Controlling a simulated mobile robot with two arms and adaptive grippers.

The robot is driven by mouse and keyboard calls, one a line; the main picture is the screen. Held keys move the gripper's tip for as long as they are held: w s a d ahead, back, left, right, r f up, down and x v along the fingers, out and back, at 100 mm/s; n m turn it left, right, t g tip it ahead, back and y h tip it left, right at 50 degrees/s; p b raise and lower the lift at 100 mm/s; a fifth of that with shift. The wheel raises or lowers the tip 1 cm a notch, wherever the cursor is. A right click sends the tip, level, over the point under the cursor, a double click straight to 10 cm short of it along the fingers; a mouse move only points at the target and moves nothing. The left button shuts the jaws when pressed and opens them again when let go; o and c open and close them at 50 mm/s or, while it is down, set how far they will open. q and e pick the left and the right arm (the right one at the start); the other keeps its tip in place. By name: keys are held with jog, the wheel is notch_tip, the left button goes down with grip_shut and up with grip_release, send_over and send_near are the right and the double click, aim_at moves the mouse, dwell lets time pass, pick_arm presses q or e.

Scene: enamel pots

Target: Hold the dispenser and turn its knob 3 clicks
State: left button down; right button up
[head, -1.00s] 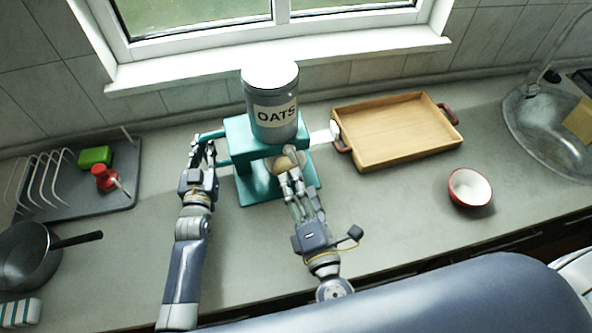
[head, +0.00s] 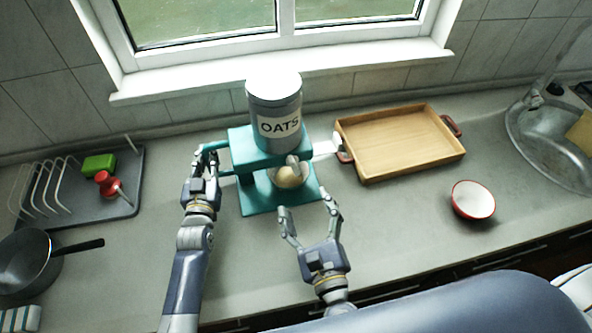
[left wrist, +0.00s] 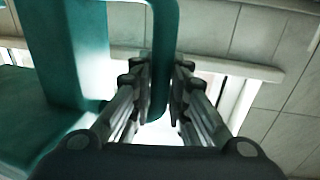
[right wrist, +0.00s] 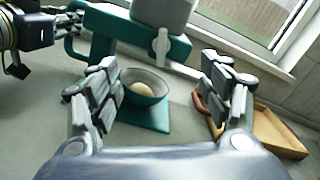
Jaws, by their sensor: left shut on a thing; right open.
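The dispenser (head: 243,152) is a teal stand with a grey canister (head: 278,128) labelled OATS under a pale lid. Its small grey knob (right wrist: 161,46) sticks out at the front below the canister, roughly upright in the right wrist view. My left gripper (head: 205,150) is shut on the teal side handle (left wrist: 164,45) of the dispenser. My right gripper (head: 308,205) is open and empty in front of the knob, apart from it. A bowl (right wrist: 143,101) stands on the dispenser's base (head: 255,203), under the knob, with a beige heap (right wrist: 142,89) in it.
A wooden tray (head: 400,145) with dark red handles lies right of the dispenser. A red-rimmed white bowl (head: 473,200) and a sink (head: 545,145) are further right. A dish rack (head: 60,190) and a pan (head: 28,262) are at left. The counter in front is clear.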

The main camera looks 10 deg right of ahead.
aim_at(296, 170)
jog(key=w+n, duration=0.3)
jog(key=n, duration=0.2)
jog(key=w+n, duration=0.3)
jog(key=n, duration=0.2)
jog(key=w+n, duration=0.4)
jog(key=n, duration=0.2)
jog(key=shift+a, duration=0.1)
dwell(0.4)
jog(key=c, duration=1)
